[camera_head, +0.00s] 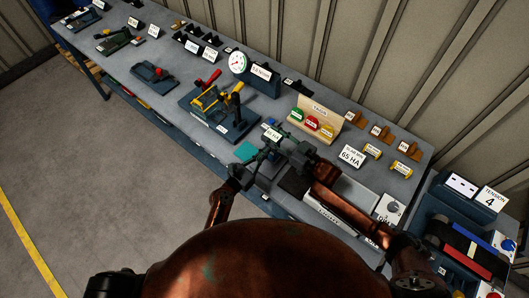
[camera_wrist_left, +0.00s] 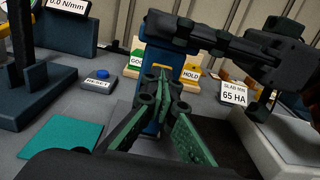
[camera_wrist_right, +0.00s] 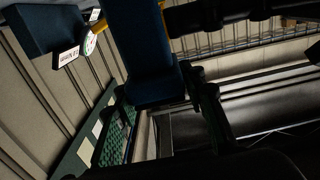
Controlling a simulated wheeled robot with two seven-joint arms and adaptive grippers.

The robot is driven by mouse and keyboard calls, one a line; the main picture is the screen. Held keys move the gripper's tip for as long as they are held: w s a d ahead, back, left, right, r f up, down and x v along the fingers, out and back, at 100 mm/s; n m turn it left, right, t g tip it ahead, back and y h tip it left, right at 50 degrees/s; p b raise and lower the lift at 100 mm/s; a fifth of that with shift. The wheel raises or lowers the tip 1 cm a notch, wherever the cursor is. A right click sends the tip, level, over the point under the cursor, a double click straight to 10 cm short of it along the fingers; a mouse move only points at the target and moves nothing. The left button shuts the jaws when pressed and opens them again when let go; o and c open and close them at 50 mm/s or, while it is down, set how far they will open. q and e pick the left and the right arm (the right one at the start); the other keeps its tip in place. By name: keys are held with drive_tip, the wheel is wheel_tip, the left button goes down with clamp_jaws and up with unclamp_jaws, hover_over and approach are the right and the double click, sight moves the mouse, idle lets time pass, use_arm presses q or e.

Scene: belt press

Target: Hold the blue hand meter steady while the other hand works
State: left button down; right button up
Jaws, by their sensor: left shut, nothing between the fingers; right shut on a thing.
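The blue hand meter (camera_wrist_left: 151,62) stands roughly upright in the left wrist view, partly hidden by fingers. In the right wrist view the meter (camera_wrist_right: 150,75) is a dark blue block between the fingers of my right gripper (camera_wrist_right: 165,105), which is shut on it. My right gripper (camera_head: 279,141) reaches in from the right in the head view, where the meter is hard to make out. My left gripper (camera_head: 257,160) is just below it. In the left wrist view my left gripper (camera_wrist_left: 163,78) is shut and empty, its tips in front of the meter; I cannot tell whether they touch it.
A teal pad (camera_head: 245,151) and a blue button (camera_wrist_left: 102,74) lie to the left. A board (camera_head: 320,112) with coloured tags stands behind. The fixture (camera_head: 220,115) is farther left.

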use_arm(q)
drive_tip(key=v, duration=1.4)
use_arm(e)
drive_tip(key=shift+s+a+f, duration=0.15)
drive_tip(key=shift+f, duration=0.05)
drive_tip(key=o, duration=1.5)
drive_tip(key=shift+r, duration=0.15)
drive_tip(key=v, duration=1.2)
use_arm(q)
drive_tip(key=shift+r, duration=0.1)
